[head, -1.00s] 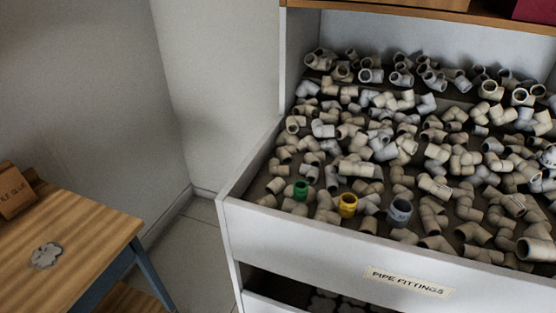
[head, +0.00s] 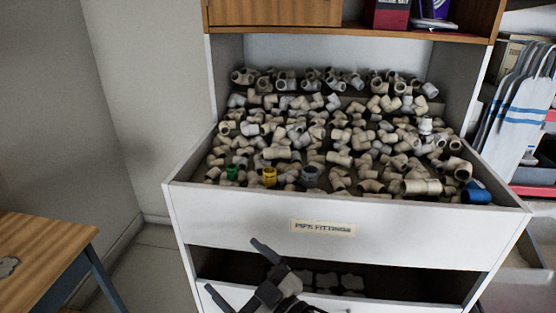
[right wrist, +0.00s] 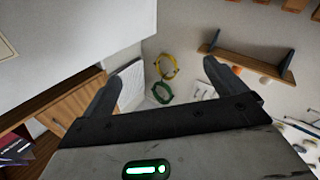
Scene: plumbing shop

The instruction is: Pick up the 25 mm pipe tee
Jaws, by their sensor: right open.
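Many beige and grey pipe fittings fill the open white drawer (head: 240,203) labelled "PIPE FITTINGS" in the head view. They lie jumbled, elbows and tees together, and I cannot tell which one is the 25 mm pipe tee. A larger pale fitting (head: 421,187) lies at the drawer's front right. My right gripper (head: 238,270) is open and empty, in front of the drawer and below its label. The right wrist view shows its two fingers (right wrist: 160,76) spread with nothing between them. My left gripper is not in view.
Green (head: 232,172), yellow (head: 269,177) and blue (head: 476,193) pieces lie among the fittings. A lower drawer (head: 215,262) is partly open. A wooden shelf (head: 370,33) overhangs the back. A wooden table (head: 40,245) stands left, with clear floor between.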

